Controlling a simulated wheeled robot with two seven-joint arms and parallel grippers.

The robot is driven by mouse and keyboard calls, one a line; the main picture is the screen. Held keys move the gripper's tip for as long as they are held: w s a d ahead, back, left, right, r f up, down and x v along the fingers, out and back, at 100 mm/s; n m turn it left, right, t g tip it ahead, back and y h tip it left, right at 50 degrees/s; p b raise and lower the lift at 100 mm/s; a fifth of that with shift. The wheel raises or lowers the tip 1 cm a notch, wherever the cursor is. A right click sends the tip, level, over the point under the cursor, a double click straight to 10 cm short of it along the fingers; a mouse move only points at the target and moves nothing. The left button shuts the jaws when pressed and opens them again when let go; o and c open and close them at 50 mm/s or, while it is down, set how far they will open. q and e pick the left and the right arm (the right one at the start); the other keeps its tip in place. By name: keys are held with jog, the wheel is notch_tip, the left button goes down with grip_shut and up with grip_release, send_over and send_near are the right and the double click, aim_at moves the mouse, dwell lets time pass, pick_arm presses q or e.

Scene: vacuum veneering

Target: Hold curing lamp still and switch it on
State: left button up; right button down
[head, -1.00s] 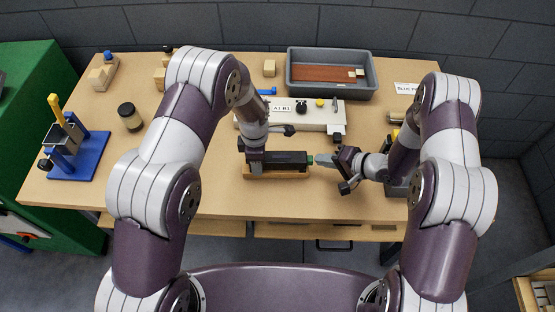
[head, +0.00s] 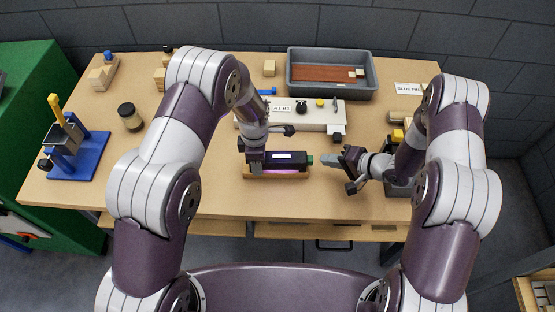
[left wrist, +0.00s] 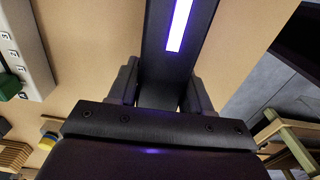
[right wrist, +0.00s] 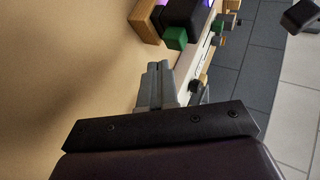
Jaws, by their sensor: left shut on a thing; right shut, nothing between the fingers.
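The curing lamp (head: 290,158) is a black bar lying along a wooden cradle (head: 275,176) near the table's front edge. A violet-white strip glows on it, and purple light shows on the cradle. My left gripper (head: 256,165) is shut on the lamp's left part; the left wrist view shows the lamp (left wrist: 172,75) between its fingers. The green button (head: 310,160) is on the lamp's right end, and it shows in the right wrist view (right wrist: 175,38). My right gripper (head: 330,160) is shut and empty, its tips a short gap to the right of the button.
Behind the lamp stands a white panel (head: 325,120) with knobs. A grey tray (head: 335,91) with a brown board is at the back. A blue stand (head: 80,160) and a dark jar (head: 130,117) are at the left. The table between jar and lamp is clear.

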jog(key=shift+w+d, duration=0.1)
jog(key=shift+d, duration=2.9)
pick_arm(q)
jog(key=o, duration=1.2)
jog(key=shift+c, duration=0.2)
jog(key=shift+r, duration=0.1)
notch_tip(320, 180, up, 12)
jog(key=shift+f, duration=0.2)
jog(key=shift+r, duration=0.15)
